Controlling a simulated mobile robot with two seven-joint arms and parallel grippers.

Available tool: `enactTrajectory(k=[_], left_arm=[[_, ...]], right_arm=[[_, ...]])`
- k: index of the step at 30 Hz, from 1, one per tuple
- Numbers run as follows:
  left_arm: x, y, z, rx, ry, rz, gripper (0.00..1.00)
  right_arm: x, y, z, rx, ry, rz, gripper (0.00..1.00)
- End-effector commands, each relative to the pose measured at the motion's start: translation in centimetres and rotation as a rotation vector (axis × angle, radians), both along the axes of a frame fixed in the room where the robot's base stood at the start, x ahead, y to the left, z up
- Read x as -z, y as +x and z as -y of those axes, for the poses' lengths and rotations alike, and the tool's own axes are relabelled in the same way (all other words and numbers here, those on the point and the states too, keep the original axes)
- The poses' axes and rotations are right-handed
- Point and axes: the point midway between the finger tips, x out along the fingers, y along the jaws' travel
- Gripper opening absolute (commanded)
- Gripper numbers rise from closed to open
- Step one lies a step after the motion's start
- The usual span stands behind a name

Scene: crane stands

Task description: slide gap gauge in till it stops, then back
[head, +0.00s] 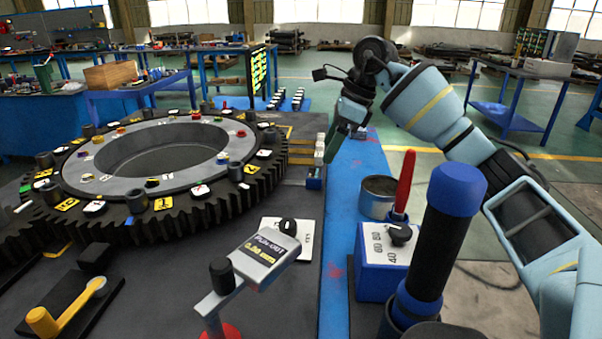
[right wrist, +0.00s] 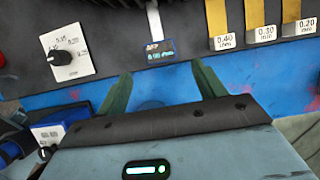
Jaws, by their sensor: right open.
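My right gripper (head: 335,146) is open and empty above the blue table edge. In the right wrist view, its two green fingers (right wrist: 161,75) are spread apart. A small blue block with a lit display (right wrist: 158,52), probably the gap gauge, lies just beyond the fingertips and between them in the picture. A pale strip (right wrist: 154,20) runs from it away from the gripper. The block also shows in the head view (head: 315,182), below the gripper and near the toothed ring (head: 170,180). I cannot tell where the strip's far end is. My left gripper is out of view.
Yellow strips with white tags (right wrist: 224,42) lie to the right of the gauge. A dial card (right wrist: 66,52) lies to its left. A blue dial box (head: 385,262), a red-handled tool (head: 404,180) and a tin (head: 378,196) stand along the blue edge. A labelled handheld device (head: 264,258) stands in front.

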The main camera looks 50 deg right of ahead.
Motion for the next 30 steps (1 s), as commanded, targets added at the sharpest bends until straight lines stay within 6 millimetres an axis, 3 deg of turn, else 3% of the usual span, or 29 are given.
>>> enactTrajectory(k=[10,21,30], left_arm=[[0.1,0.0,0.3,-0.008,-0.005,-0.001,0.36],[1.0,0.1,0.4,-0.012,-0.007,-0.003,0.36],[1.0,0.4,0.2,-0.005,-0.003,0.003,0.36]], right_arm=[[0.5,0.1,-0.1,0.001,-0.002,-0.001,0.69],[5.4,1.6,-1.3,0.000,-0.001,-0.003,0.69],[7.2,2.3,-1.8,0.001,-0.001,0.001,0.69]])
